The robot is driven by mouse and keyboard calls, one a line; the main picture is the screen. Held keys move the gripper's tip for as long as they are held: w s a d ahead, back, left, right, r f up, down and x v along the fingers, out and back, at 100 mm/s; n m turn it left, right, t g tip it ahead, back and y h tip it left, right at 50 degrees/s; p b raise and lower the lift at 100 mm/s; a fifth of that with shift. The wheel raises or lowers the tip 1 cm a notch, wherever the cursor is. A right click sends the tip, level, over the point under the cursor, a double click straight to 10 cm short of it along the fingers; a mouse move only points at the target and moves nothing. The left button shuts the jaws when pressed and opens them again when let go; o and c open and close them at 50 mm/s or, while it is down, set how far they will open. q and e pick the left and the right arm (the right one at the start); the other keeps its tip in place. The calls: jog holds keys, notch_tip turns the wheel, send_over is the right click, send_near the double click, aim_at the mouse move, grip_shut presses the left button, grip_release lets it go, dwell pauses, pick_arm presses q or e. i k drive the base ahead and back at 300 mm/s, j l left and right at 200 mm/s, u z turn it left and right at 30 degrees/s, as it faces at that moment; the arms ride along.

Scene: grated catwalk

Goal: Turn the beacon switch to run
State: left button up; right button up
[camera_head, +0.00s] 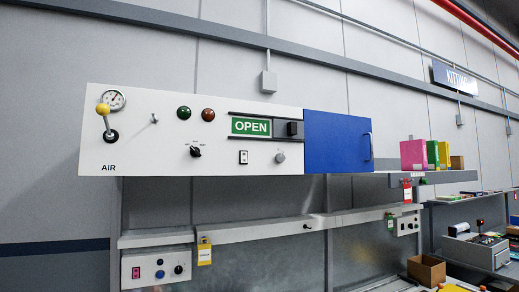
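A white control panel (225,165) faces me on the wall. A black rotary switch (195,151) sits at its lower middle with tiny marks beside it that I cannot read. A small toggle (154,118), a rocker switch (243,157) and a grey round knob (280,157) are also on the panel. I cannot tell which control is the beacon switch. A green lamp (184,113) and a dark red lamp (208,114) are above the rotary switch; neither looks brightly lit. Neither of my grippers is in view.
A yellow-knobbed lever (103,110) marked AIR and a gauge are at the panel's left. A sliding cover beside the green OPEN sign (251,126) and a blue door (337,142) are at right. A lower box (157,268) and a cluttered bench (480,250) stand below.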

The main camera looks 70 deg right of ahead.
aim_at(195, 151)
jog(key=i+z, duration=0.1)
jog(key=z, duration=0.3)
jog(key=i+z, duration=0.1)
jog(key=z, duration=0.35)
jog(key=i+z, duration=0.1)
jog(key=z, duration=0.3)
jog(key=i+z, duration=0.1)
jog(key=z, duration=0.35)
jog(key=j+z, duration=0.1)
jog(key=z, duration=0.3)
jog(key=i+j+z, duration=0.1)
jog(key=z, duration=0.35)
